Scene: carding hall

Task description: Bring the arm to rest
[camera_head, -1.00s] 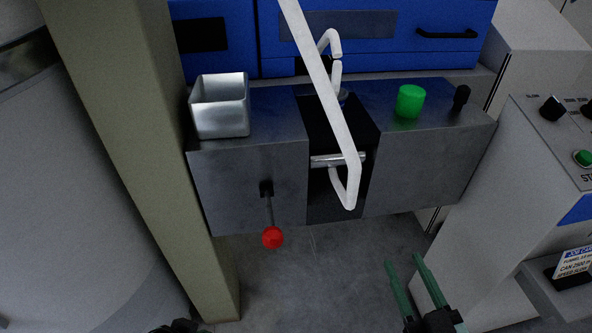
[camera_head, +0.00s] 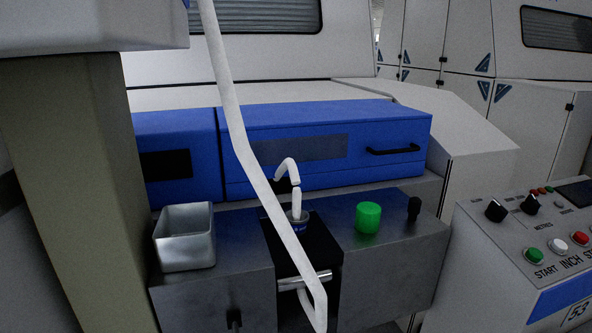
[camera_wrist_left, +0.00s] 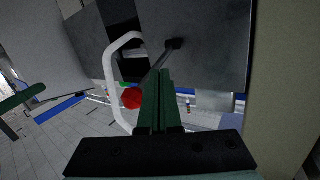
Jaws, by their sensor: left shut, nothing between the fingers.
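My left gripper (camera_wrist_left: 159,95) shows in the left wrist view with its two green fingers together and nothing between them. Its fingers point toward the grey metal bench front. A red lever knob (camera_wrist_left: 132,98) appears just left of the fingers there, with no contact I can make out. My right gripper (camera_wrist_left: 22,108) appears at the left edge of that view as two green fingers standing apart. Neither gripper shows in the head view now.
A white strand (camera_head: 245,155) runs down across the bench front to a metal roller (camera_head: 305,281). A metal can (camera_head: 185,238), green cylinder (camera_head: 368,217) and black knob (camera_head: 414,209) stand on the bench. A control panel (camera_head: 545,235) is right, a beige post (camera_head: 75,190) left.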

